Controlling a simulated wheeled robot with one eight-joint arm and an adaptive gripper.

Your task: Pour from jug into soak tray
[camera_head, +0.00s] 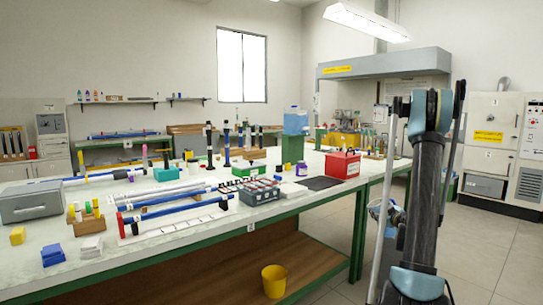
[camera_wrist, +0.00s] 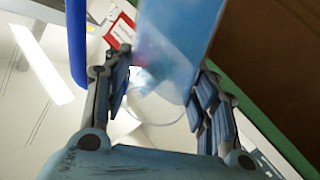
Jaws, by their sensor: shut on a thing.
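In the wrist view my gripper (camera_wrist: 160,98) is shut on a clear, see-through vessel with a bluish tint, which I take to be the jug (camera_wrist: 172,45). A round transparent edge of it shows between the fingers. How much liquid it holds cannot be told. In the head view a pale see-through part of the jug (camera_head: 376,208) shows left of my arm, in front of the table's right end; the fingers are mostly hidden there. A dark grey tray (camera_head: 259,197) with several small items sits at the table's front edge; I cannot tell if it is the soak tray.
A red box (camera_head: 342,164) and a dark mat (camera_head: 318,183) lie near the table's right end. A blue container (camera_head: 295,121) stands on a green block behind. Rods on racks (camera_head: 175,207) fill the front left. A yellow bin (camera_head: 274,281) is on the lower shelf. Floor at right is clear.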

